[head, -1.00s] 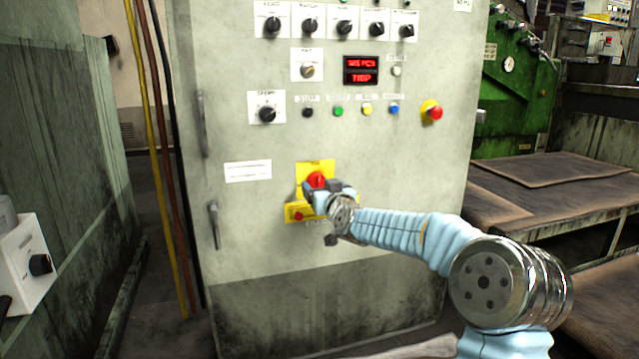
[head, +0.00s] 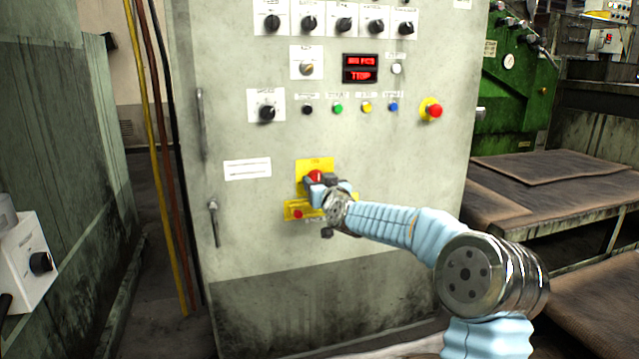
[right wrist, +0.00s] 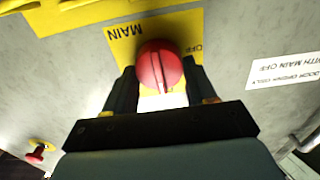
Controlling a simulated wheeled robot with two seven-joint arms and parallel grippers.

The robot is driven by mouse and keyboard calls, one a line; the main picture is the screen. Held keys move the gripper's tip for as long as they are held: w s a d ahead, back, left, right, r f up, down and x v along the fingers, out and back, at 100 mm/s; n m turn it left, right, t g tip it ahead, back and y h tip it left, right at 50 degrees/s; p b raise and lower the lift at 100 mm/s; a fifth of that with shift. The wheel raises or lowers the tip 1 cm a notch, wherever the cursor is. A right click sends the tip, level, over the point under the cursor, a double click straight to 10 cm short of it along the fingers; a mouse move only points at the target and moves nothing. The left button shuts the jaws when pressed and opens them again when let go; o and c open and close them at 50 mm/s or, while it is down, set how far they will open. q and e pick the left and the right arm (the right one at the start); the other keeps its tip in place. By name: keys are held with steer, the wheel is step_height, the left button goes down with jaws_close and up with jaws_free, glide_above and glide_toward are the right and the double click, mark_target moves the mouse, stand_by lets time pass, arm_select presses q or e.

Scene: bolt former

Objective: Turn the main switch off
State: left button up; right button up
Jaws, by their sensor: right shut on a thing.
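The main switch is a red round knob (head: 315,176) on a yellow plate (head: 303,166) low on the grey cabinet door. In the right wrist view the red knob (right wrist: 160,66) shows a dark line across its face, with "MAIN" and "OFF" printed on the yellow plate (right wrist: 124,42). My right gripper (head: 322,186) is at the knob, and in the right wrist view its two dark fingers (right wrist: 160,88) stand on either side of it, shut on it. The gripper hides part of the knob in the head view. My left gripper is not in view.
The cabinet (head: 240,225) carries rows of knobs, coloured buttons, a red display (head: 360,68) and a red emergency button (head: 434,111). A door handle (head: 213,222) is at left. A green machine (head: 515,85) and a table (head: 550,175) stand at right.

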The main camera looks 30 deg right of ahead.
steer(key=shift+a+f+n, duration=0.1)
steer(key=shift+n, duration=2.85)
steer(key=shift+a+f+n, duration=0.1)
steer(key=shift+n, duration=2.9)
steer(key=shift+a+f+n, duration=0.1)
steer(key=shift+n, duration=2.85)
steer(key=o, duration=1)
